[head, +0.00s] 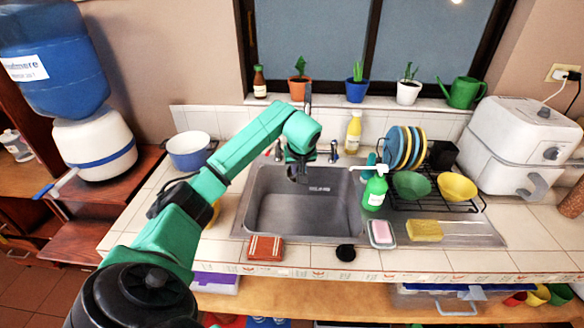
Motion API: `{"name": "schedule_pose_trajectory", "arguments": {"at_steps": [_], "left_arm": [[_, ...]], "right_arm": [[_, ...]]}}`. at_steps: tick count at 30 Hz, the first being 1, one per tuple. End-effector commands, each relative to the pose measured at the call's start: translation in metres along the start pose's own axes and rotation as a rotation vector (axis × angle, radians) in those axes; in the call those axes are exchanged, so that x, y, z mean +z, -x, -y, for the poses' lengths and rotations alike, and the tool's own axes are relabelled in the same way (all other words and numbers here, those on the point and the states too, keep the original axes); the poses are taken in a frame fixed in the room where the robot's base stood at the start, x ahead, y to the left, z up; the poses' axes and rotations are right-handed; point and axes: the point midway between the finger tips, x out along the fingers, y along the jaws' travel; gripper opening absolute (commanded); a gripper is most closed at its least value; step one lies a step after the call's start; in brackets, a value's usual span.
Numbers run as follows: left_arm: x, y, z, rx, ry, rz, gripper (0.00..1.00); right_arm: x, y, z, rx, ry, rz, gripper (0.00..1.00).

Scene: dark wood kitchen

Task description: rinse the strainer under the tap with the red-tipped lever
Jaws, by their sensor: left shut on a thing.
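My left gripper (298,173) reaches in from the left over the back of the steel sink (300,215), close to the taps. It is shut on a small dark thing, mostly hidden by the gripper; I cannot tell for sure that it is the strainer. The red-tipped lever (277,150) shows just left of the gripper, at the sink's back edge. A blue-tipped lever (334,151) stands to its right. The tap's spout is largely hidden behind my arm. I see no running water. No strainer shows clearly elsewhere. My right gripper is not in view.
A green soap bottle (375,190) stands at the sink's right edge, beside a dish rack (440,200) with plates and bowls. A pot (190,152) stands left.

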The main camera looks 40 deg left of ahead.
Motion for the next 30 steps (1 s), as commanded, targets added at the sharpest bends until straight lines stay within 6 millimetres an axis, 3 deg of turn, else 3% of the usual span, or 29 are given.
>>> {"name": "schedule_pose_trajectory", "arguments": {"at_steps": [30], "left_arm": [[0.0064,0.0025,-0.0102,0.001,0.0,0.0,0.0]], "right_arm": [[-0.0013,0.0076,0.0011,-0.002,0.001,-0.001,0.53]]}}
